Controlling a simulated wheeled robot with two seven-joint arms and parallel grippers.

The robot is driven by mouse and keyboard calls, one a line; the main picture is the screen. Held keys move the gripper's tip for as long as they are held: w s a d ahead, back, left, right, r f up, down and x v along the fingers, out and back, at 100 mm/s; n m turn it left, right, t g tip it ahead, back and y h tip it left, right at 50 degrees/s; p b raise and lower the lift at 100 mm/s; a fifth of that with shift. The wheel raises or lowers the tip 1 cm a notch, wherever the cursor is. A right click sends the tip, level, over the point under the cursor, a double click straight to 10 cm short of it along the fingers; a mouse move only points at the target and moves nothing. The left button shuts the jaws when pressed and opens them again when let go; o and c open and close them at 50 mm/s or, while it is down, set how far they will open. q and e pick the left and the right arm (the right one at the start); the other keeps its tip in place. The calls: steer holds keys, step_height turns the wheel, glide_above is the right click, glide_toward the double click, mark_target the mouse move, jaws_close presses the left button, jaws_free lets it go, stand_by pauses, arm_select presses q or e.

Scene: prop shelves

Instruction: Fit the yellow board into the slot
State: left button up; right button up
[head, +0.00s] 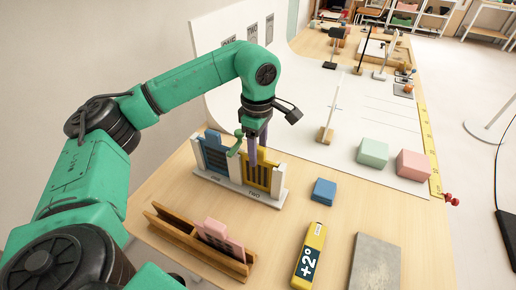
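A white frame (235,187) with two bays stands upright on the table, marked ONE on the left and TWO on the right. The yellow board (257,175) with dark vertical bars stands upright in the right bay. I cannot tell whether it is seated at the bottom. A blue board (213,150) stands in the left bay. My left gripper (257,150) points down over the yellow board. Its two purple fingers appear closed on the top of the board, which they partly hide. My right gripper is not in view.
A wooden rack (188,241) holds a pink board (219,239) in front. Green (372,153) and pink (412,164) blocks sit on the white sheet behind.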

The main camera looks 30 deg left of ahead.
arm_select(q)
step_height(320, 180, up, 8)
steer(key=shift+w+r, duration=0.1)
step_height(320, 180, up, 6)
steer(key=p, duration=0.2)
steer(key=shift+r, duration=0.2)
stand_by(0.6)
